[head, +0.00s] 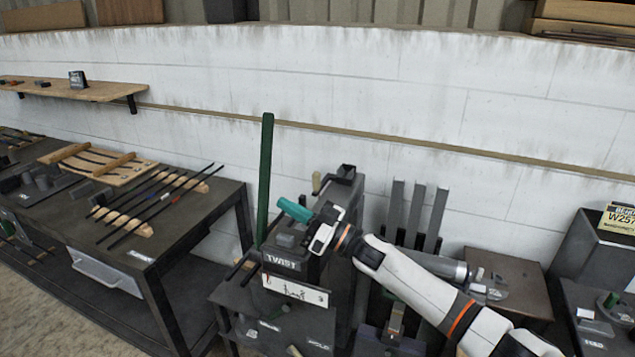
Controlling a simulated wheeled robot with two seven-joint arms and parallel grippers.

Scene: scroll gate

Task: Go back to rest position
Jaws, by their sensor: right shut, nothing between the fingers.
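My right arm comes in from the lower right, and its gripper (319,238) is at the top of the dark station with the "TWIST" label (283,262). The gripper is shut and empty. A teal handle (295,209) is just to the upper left of the gripper; I cannot tell whether they touch. A tall green bar (265,180) stands upright to the left of the handle. The gripper and wrist hide part of the station's top. My left gripper is not in view.
A dark workbench (215,207) with rods on wooden racks (150,205) stands on the left. A wooden shelf (95,92) is on the white wall. Upright grey bars (416,215) stand behind my right arm. Dark cabinets with a yellow label (618,217) are at the right.

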